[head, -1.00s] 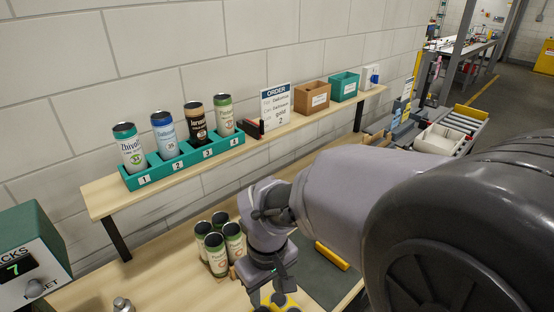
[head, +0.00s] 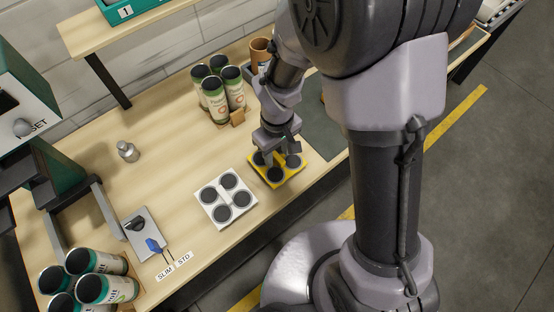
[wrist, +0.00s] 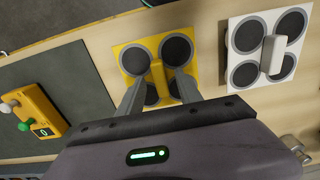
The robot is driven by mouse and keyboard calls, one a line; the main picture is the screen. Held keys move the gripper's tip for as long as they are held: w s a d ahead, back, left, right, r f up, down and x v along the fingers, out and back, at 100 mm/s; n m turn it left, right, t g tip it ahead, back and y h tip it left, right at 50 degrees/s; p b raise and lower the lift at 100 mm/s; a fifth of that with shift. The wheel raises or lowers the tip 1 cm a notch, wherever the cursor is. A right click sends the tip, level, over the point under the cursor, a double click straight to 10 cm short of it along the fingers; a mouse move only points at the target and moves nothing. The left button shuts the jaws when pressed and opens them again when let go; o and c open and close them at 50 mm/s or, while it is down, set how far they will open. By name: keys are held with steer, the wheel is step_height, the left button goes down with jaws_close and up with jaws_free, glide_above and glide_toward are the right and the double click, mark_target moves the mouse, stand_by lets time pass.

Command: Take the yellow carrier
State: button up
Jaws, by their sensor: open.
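The yellow carrier (head: 277,181) is a flat yellow plate with dark round cups and a raised handle in the middle. It lies on the wooden bench, next to the white carrier (head: 226,198). In the wrist view the yellow carrier (wrist: 120,50) is straight ahead, its yellow handle (wrist: 160,82) between my fingers. My gripper (wrist: 158,92) is open, with one finger on each side of the handle and a gap showing. In the head view my gripper (head: 275,150) is over the yellow carrier and hides part of it.
Several green-labelled cans (head: 214,95) stand behind my gripper. A yellow device (wrist: 35,110) lies on the dark mat (wrist: 80,85). A small metal weight (head: 127,151), a lever box (head: 140,235) and more cans (head: 105,288) are on the left. Bare bench (head: 165,120) lies between.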

steer(key=shift+f, duration=0.35)
steer(key=shift+r, duration=0.1)
jaws_close()
steer(key=shift+r, duration=0.1)
